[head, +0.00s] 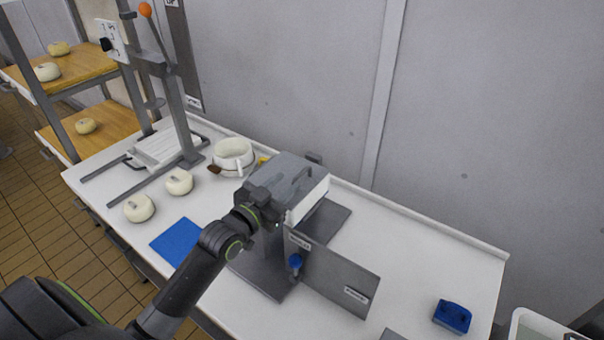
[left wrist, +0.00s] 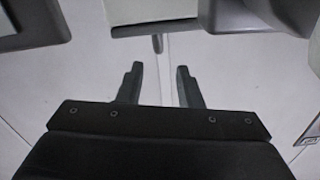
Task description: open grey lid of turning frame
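The turning frame (head: 330,276) stands on the white table, with grey plates and a blue knob at its front. Its grey lid (head: 287,172) is the flat top piece with a bar handle (head: 303,176); it looks lowered over the white box part. My left gripper (head: 271,208) is at the lid's near left side, partly hidden by its own wrist; I cannot tell whether it touches the lid. In the left wrist view its two fingers (left wrist: 158,85) are apart with nothing between them, and grey parts show above. My right gripper is not in view.
A lever press (head: 170,90) stands at the back left of the white table (head: 420,250). A white pot (head: 233,155), two pale cheeses (head: 139,208), a blue mat (head: 178,241) and a blue block (head: 452,316) lie around. The table's right part is mostly clear.

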